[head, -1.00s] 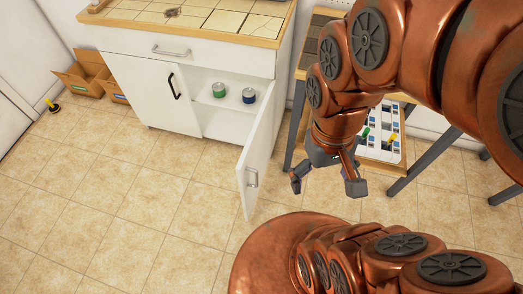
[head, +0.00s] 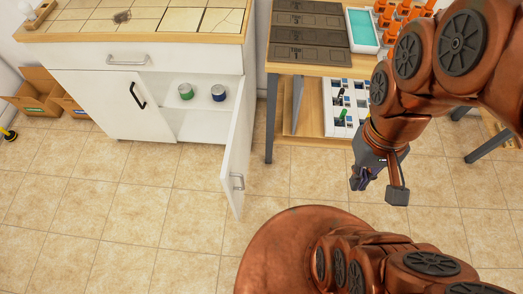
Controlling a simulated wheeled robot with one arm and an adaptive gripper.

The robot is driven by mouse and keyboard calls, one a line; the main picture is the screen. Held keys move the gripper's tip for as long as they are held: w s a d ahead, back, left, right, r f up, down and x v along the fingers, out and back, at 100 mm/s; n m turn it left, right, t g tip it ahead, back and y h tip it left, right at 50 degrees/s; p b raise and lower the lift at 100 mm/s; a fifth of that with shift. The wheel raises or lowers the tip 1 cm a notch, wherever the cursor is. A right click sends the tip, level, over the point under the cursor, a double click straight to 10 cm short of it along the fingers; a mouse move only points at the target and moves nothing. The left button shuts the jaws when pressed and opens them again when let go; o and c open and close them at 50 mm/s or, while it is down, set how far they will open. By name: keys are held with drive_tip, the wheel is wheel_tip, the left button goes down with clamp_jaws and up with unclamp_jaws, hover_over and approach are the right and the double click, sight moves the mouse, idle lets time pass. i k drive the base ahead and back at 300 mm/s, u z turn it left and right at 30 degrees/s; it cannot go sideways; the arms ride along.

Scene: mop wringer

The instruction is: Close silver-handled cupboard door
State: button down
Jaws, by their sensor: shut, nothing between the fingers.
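The silver-handled cupboard door (head: 236,143) stands wide open, swung out toward me from the right side of the white cupboard (head: 190,62). Its silver handle (head: 238,182) is near the door's free edge. The black-handled door (head: 110,100) on the left is closed. My gripper (head: 378,188) is shut and empty, to the right of the open door and clearly apart from it, above the tiled floor.
A green can (head: 185,91) and a blue can (head: 218,93) stand inside the cupboard. A workbench (head: 285,68) with trays stands behind my arm on the right. Cardboard boxes (head: 38,92) are at left. The floor before the cupboard is clear.

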sight(233, 174)
drive_tip(key=z, duration=0.35)
drive_tip(key=k, duration=1.05)
drive_tip(key=u, duration=1.5)
drive_tip(key=i, duration=0.5)
drive_tip(key=u, duration=0.05)
